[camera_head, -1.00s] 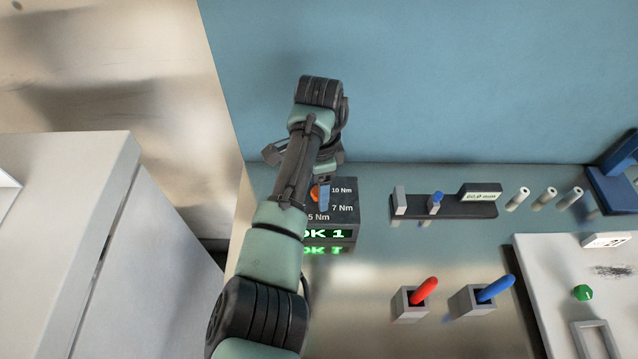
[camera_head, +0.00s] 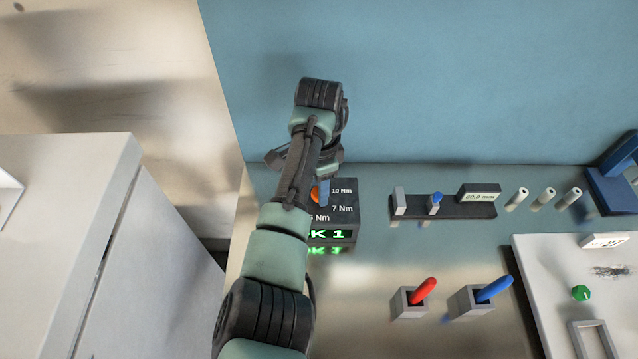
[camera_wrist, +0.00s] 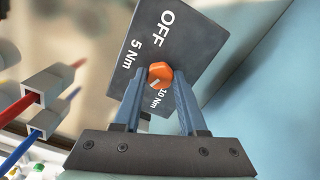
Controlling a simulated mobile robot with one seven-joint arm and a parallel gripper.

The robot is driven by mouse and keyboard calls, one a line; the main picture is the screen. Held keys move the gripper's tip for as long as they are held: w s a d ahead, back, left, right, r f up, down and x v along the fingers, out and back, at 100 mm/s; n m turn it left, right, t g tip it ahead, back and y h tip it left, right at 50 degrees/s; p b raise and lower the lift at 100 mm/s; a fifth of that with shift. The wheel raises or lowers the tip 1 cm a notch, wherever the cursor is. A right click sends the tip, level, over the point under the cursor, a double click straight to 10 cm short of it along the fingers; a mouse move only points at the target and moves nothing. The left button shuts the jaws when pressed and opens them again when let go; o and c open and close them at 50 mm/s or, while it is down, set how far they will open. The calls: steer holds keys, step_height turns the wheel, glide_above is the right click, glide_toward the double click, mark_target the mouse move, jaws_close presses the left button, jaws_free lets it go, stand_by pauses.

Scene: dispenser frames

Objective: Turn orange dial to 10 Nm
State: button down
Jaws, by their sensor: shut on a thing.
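The orange dial (camera_wrist: 160,74) sits on the dark face of a box, between the blue fingers of my gripper (camera_wrist: 158,80). The fingers are shut on it. A small pale mark on the dial points toward the lower left, near the 10 Nm label (camera_wrist: 159,97). The labels OFF and 5 Nm also show on the face in the wrist view. In the head view the dial (camera_head: 315,194) is partly hidden by my arm and a blue finger.
A green display (camera_head: 326,234) on the box's front reads "OK 1", partly hidden. To the right are a gauge (camera_head: 478,195), upright white pegs (camera_head: 543,197), and red (camera_head: 424,291) and blue (camera_head: 494,289) handled tools in holders. A blue wall stands behind.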

steer(key=n+p, duration=0.2)
steer(key=n, duration=0.3)
steer(key=shift+d+r, duration=0.1)
steer(key=shift+r, duration=0.05)
steer(key=n+p, duration=0.1)
steer(key=n, duration=0.4)
steer(key=shift+n, duration=0.4)
steer(key=shift+c, duration=2.3)
jaws_free()
step_height(320, 180, up, 13)
